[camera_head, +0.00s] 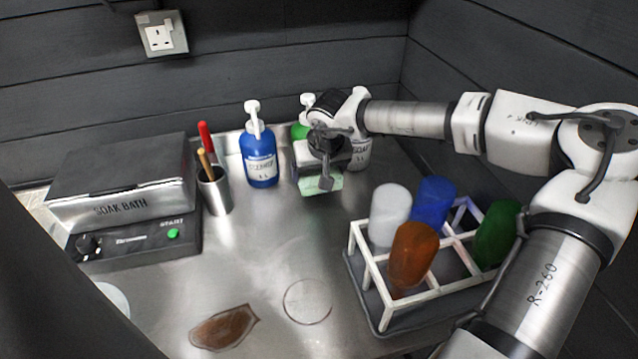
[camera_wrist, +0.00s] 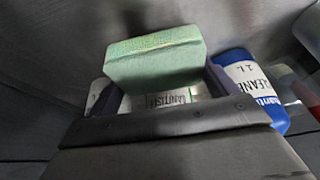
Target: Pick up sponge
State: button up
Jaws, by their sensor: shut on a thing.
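The sponge (camera_wrist: 155,58) is a pale green block. In the wrist view it sits between the fingers of my gripper (camera_wrist: 160,90), which is shut on it. In the head view the sponge (camera_head: 320,184) shows below my gripper (camera_head: 322,170), at the back of the steel worktop, in front of the bottles. My gripper and wrist hide its upper part. I cannot tell from these views how far it is above the worktop.
A blue cleaner bottle (camera_head: 260,160) stands just left of my gripper, with a soap bottle (camera_head: 360,152) close behind it. A cup with brushes (camera_head: 214,192) and a soak bath (camera_head: 125,190) are at left. A white rack (camera_head: 378,282) with several coloured cups is at right.

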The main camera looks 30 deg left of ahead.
jog(key=s+d+b, duration=0.2)
jog(key=s, duration=0.3)
jog(key=s+d+b, duration=0.1)
jog(key=s+d, duration=0.2)
jog(key=s, duration=0.3)
jog(key=s+d+b, duration=0.2)
jog(key=s, duration=0.3)
jog(key=shift+s+d+f+b, duration=0.1)
jog(key=shift+s+d+b, duration=0.1)
jog(key=shift+b, duration=0.1)
jog(key=o, duration=0.4)
jog(key=shift+c, duration=1.6)
jog(key=shift+s+a, duration=0.1)
